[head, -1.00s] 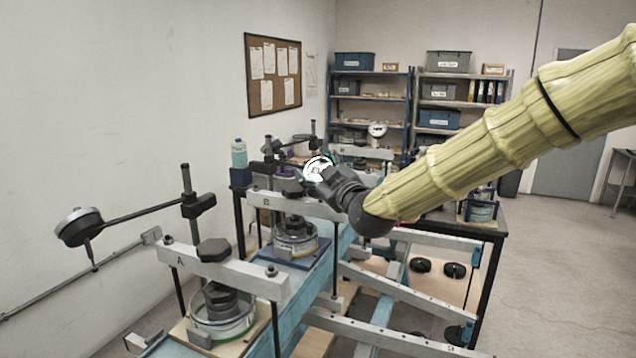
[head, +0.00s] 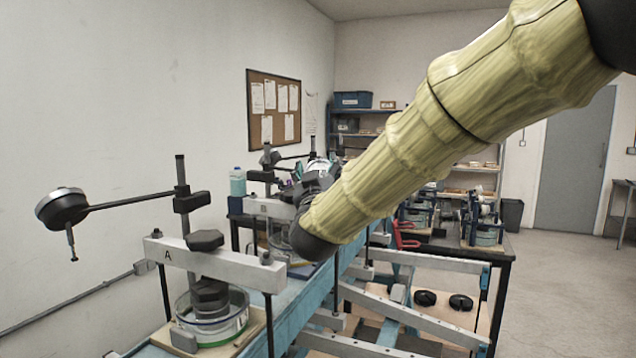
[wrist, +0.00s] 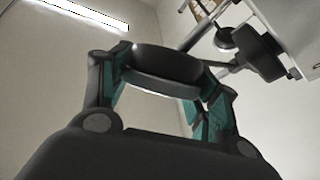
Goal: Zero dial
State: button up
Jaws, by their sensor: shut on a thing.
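My gripper (wrist: 165,90) is shut on a round dark dial (wrist: 167,62), with a teal-padded finger at each side of its rim. In the head view the gripper (head: 318,178) is at frame B, largely hidden behind my arm; a pale part of the dial shows there, but I cannot read its face or pointer. Another dial gauge (head: 62,208) hangs on a rod from the post of frame A (head: 215,262), at the left and clear of my gripper. Its face is too edge-on to read.
Frame A's clamp stands over a glass ring (head: 212,318) on the blue bench (head: 300,318). A teal bottle (head: 237,182) stands behind. Grey beams (head: 420,318) lie to the right. The floor at the right is clear.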

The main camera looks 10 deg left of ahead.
aim_at(319, 168)
jog(key=shift+r+m+t+h+b, duration=0.1)
jog(key=shift+m+t+h+b, duration=0.25)
jog(key=shift+m+h, duration=0.55)
jog(key=o, duration=1.1)
jog(key=shift+c, duration=0.2)
notch_tip(319, 168, up, 10)
jog(key=shift+f, duration=0.1)
